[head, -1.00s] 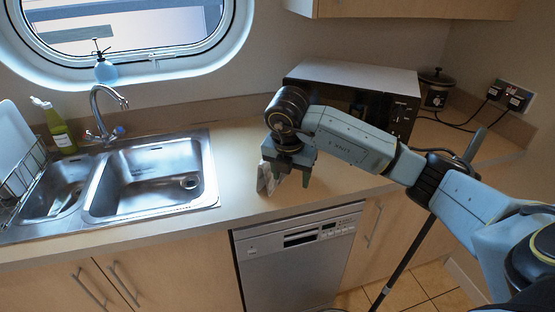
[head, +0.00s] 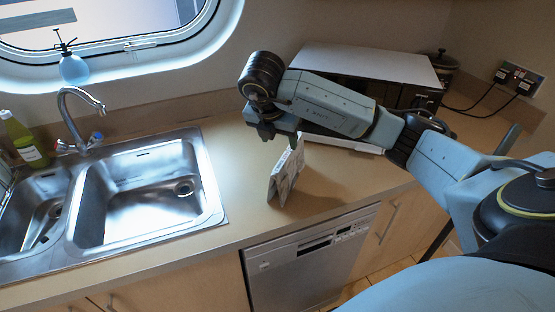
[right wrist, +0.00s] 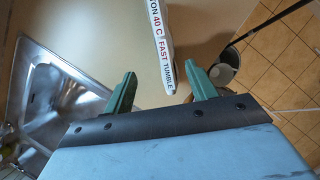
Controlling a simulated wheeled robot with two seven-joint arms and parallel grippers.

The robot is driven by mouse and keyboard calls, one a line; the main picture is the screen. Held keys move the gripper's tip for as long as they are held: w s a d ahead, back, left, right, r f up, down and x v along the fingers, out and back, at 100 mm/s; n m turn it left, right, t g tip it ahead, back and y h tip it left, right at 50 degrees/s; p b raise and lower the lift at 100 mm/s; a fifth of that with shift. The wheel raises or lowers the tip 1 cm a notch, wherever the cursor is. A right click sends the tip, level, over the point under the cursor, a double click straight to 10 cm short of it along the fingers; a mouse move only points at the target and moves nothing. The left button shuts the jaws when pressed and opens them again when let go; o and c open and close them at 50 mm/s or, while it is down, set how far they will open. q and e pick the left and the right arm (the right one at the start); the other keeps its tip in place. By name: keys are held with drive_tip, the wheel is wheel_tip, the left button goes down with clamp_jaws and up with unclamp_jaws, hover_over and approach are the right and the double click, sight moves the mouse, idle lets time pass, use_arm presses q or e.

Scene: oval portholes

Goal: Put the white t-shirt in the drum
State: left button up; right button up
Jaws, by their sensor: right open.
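No white t-shirt and no drum can be made out in these views. My right gripper (head: 278,132) is above the worktop, just above and left of a standing folded card (head: 287,173). In the right wrist view the gripper (right wrist: 164,82) is open, its two green fingers apart with nothing held. The card (right wrist: 161,35) shows beyond the fingertips, with printed words including "40 C FAST TUMBLE". My left gripper is out of view.
A metal sink (head: 135,195) lies left of the card. A microwave (head: 365,70) stands behind my right arm, with a dark pot (head: 442,68) beside it. A silver-fronted appliance (head: 305,265) is under the worktop. Bare worktop surrounds the card.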

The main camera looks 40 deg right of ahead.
sight(286, 154)
drive_tip(key=x, duration=0.6)
drive_tip(key=shift+s+d+f, duration=0.25)
drive_tip(key=shift+d+f, duration=0.05)
drive_tip(key=shift+f, duration=0.1)
drive_tip(key=shift+w+d+f, duration=0.1)
drive_tip(key=shift+d+f, duration=0.1)
drive_tip(key=shift+f, duration=0.25)
drive_tip(key=x, duration=0.2)
drive_tip(key=p+x, duration=0.1)
drive_tip(key=x, duration=0.1)
drive_tip(key=shift+w+d, duration=0.3)
drive_tip(key=shift+d, duration=0.05)
drive_tip(key=shift+d+f, duration=0.1)
drive_tip(key=shift+f, duration=0.15)
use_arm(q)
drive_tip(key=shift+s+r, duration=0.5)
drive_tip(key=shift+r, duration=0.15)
use_arm(e)
drive_tip(key=shift+c, duration=0.5)
